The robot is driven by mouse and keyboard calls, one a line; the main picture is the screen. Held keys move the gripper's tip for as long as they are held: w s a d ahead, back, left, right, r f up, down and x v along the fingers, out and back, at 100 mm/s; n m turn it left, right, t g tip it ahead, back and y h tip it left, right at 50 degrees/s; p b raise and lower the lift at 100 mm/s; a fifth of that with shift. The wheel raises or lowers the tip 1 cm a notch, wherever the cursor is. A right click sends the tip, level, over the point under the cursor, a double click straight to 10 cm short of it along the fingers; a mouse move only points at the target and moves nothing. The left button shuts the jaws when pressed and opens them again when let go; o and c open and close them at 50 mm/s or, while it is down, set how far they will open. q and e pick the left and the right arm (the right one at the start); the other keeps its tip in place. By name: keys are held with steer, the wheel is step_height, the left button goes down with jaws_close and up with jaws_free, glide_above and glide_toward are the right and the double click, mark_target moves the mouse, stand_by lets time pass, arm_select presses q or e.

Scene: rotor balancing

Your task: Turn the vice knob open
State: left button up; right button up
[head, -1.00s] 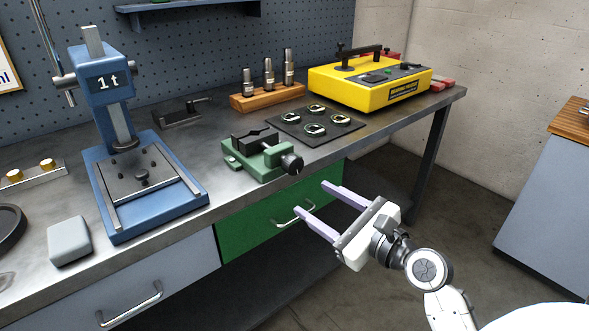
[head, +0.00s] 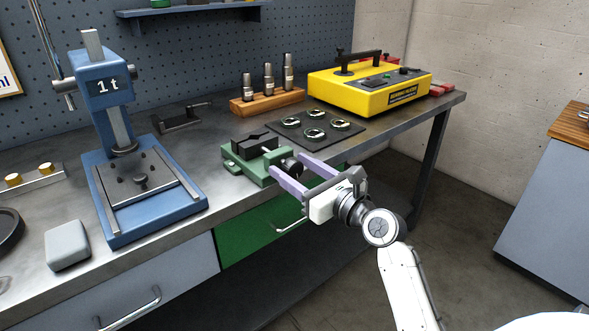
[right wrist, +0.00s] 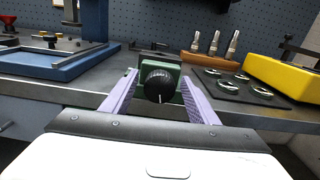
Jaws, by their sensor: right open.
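The green vice (head: 240,163) sits near the front edge of the bench, its black jaws on top. Its black knob (head: 291,167) faces the front right. In the right wrist view the round knob (right wrist: 159,86) has a pale mark low on its face, with the green vice body (right wrist: 147,66) behind it. My right gripper (head: 291,172) is open, with its two lilac fingers on either side of the knob. In the right wrist view the fingers (right wrist: 160,92) stand apart from the knob, with gaps on both sides. My left gripper is not in view.
A blue press (head: 195,204) stands to the left, and a yellow machine (head: 360,98) stands at the back right. A green drawer (head: 235,243) is below the bench edge.

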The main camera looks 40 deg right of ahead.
steer(key=shift+c, duration=0.2)
steer(key=c, duration=1)
